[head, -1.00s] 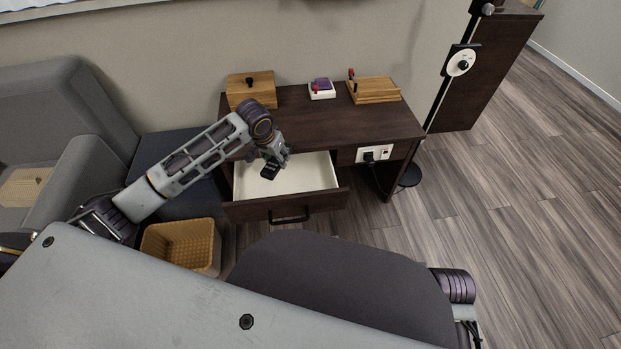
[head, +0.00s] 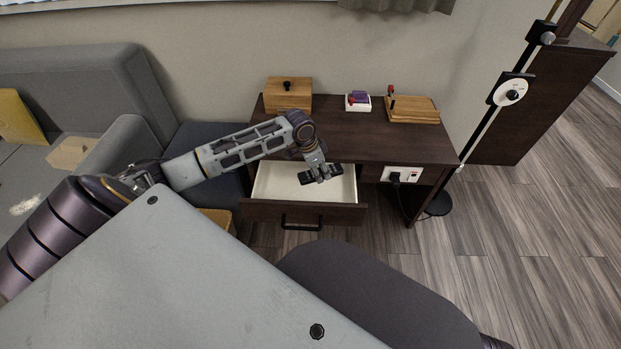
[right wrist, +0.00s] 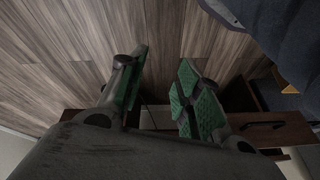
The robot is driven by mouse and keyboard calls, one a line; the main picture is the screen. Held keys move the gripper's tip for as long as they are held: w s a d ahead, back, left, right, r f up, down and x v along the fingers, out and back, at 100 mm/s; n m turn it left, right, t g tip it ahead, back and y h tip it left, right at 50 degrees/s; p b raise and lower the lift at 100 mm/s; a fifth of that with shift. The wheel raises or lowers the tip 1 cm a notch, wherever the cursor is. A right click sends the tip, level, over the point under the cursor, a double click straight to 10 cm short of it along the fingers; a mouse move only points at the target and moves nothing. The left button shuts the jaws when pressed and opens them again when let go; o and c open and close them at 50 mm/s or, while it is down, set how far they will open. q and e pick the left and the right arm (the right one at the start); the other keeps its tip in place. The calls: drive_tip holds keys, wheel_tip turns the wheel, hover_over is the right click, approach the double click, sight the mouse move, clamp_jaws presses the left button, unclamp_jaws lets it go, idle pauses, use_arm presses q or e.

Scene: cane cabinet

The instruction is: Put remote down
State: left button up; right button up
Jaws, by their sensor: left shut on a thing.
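A dark remote (head: 332,171) is in my left gripper (head: 319,173) in the head view. The gripper is shut on it and partly covers its middle. It appears over the right part of an open drawer (head: 276,182) with a pale inside, under the dark desk (head: 340,135). The exact height above the drawer floor is hard to tell. My right gripper (right wrist: 158,92) shows in the right wrist view, its green-padded fingers apart with nothing between them. It is not seen in the head view.
On the desk stand a wooden box (head: 288,94), a small white tray (head: 357,102) and a wooden board (head: 413,110). A power strip (head: 402,174) is on the desk's front.

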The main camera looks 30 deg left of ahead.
sight(317, 196)
use_arm(q)
drive_tip(key=m, duration=0.1)
drive_tip(key=f, duration=0.1)
drive_tip(key=m+b, duration=0.1)
drive_tip(key=shift+w+a+f+m+g+h, duration=0.15)
drive_tip(key=shift+a+f+m+g+h, duration=0.15)
drive_tip(key=shift+f, duration=0.1)
drive_tip(key=shift+a+f+m+b, duration=0.2)
drive_tip(key=shift+f+m+b, duration=0.3)
drive_tip(key=shift+m, duration=0.5)
use_arm(e)
drive_tip(key=shift+w+f+t, duration=0.15)
drive_tip(key=shift+f+t, duration=0.15)
drive_tip(key=shift+t, duration=0.1)
drive_tip(key=shift+a, duration=0.1)
